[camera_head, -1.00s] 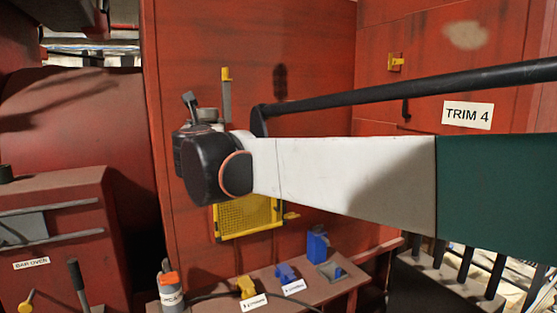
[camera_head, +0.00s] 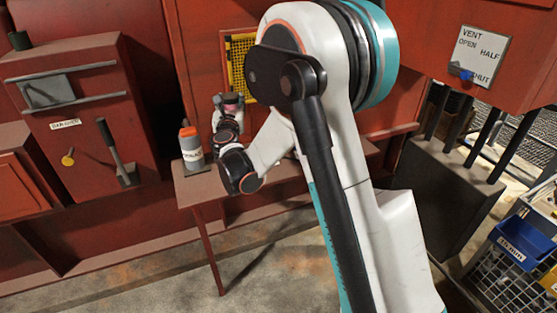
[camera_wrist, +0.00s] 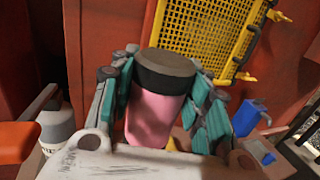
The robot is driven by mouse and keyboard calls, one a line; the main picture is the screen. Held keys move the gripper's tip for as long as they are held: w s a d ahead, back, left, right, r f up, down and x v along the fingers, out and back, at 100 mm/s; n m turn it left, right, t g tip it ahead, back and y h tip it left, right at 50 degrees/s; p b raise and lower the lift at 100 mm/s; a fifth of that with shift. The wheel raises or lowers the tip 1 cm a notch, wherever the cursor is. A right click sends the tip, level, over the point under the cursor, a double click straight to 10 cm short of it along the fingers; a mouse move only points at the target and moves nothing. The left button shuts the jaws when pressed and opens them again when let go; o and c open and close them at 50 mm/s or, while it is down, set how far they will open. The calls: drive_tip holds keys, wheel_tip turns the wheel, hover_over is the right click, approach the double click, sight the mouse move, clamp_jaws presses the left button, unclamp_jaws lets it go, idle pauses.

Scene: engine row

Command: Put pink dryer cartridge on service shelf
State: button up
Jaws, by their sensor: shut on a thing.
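The pink dryer cartridge (camera_wrist: 153,112) is a pink cylinder with a dark grey cap, nearly upright in the wrist view. My gripper (camera_wrist: 165,98) is shut on it, with green-padded fingers on both sides. In the head view the cartridge (camera_head: 231,103) shows small, its dark cap up, in my gripper (camera_head: 228,115). A red shelf (camera_head: 198,188), which I take as the service shelf, stands against the red wall. The cartridge appears over or in front of its back part; I cannot tell its height above it. My arm hides much of the shelf.
A grey bottle with an orange cap (camera_head: 190,146) stands at the shelf's left end. A yellow mesh panel (camera_wrist: 207,32) hangs on the wall behind. A blue fitting (camera_wrist: 248,116) is right of my gripper. A lever (camera_head: 118,152) juts out at left.

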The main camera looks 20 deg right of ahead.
wheel_tip(320, 180, down, 24)
drive_tip(key=b, duration=0.7)
drive_tip(key=shift+s+d, duration=0.1)
drive_tip(key=o, duration=1.3)
drive_tip(key=shift+f, duration=0.1)
